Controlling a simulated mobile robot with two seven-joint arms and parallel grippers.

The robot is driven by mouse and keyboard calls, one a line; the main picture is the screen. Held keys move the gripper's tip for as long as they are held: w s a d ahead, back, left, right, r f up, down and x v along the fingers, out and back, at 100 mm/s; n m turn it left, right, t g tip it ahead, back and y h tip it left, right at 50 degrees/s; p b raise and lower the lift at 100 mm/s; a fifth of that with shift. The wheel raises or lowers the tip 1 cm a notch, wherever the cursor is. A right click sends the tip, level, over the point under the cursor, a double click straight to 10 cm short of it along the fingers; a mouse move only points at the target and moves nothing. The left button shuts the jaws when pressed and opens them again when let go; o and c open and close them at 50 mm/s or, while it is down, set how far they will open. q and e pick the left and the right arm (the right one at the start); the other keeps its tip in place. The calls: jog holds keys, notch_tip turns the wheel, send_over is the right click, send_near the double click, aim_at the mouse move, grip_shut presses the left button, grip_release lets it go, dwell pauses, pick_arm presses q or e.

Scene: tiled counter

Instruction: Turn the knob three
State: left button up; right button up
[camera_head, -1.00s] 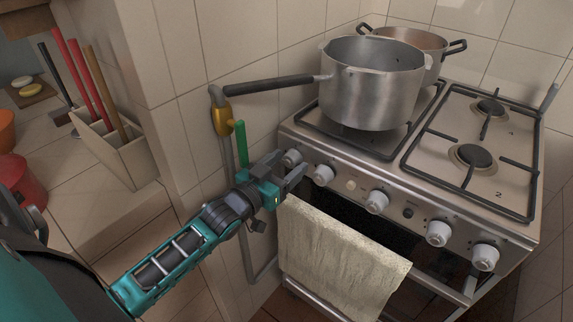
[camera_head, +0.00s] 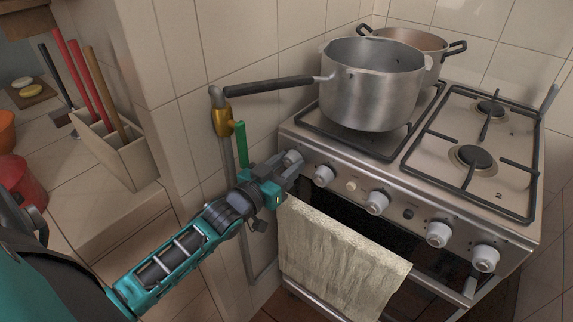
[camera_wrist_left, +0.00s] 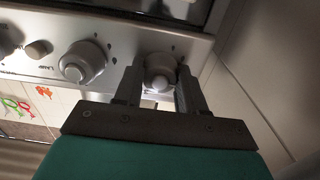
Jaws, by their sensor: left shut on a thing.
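A row of grey-white knobs runs along the front panel of the stove. The leftmost knob (camera_head: 293,156) sits at the panel's left end, partly covered by my left gripper (camera_head: 287,165). In the left wrist view the same knob (camera_wrist_left: 160,70) is between the two dark fingers, and the gripper is shut on it. The neighbouring knob (camera_head: 323,175) is free; it also shows in the left wrist view (camera_wrist_left: 82,63). More knobs (camera_head: 377,201) follow to the right. I cannot read which knob is number three. My right gripper is not in view.
A large steel pot (camera_head: 370,90) stands on the left burner with its handle towards the wall; another pot (camera_head: 408,40) is behind. A towel (camera_head: 335,262) hangs below the knobs. A yellow-fitted pipe (camera_head: 222,120) with a green lever (camera_head: 241,145) runs close beside my left gripper.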

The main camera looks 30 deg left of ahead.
pick_arm(q)
jog(key=shift+r+n+p, duration=0.15)
jog(key=shift+n+p, duration=0.25)
jog(key=shift+p, duration=0.15)
jog(key=shift+n, duration=0.4)
jog(key=o, duration=1.1)
jog(key=shift+s, duration=0.1)
jog(key=s, duration=0.8)
jog(key=s+a+p, duration=0.1)
jog(key=s, duration=0.3)
jog(key=shift+s, duration=0.35)
jog(key=shift+c, duration=0.3)
grip_shut()
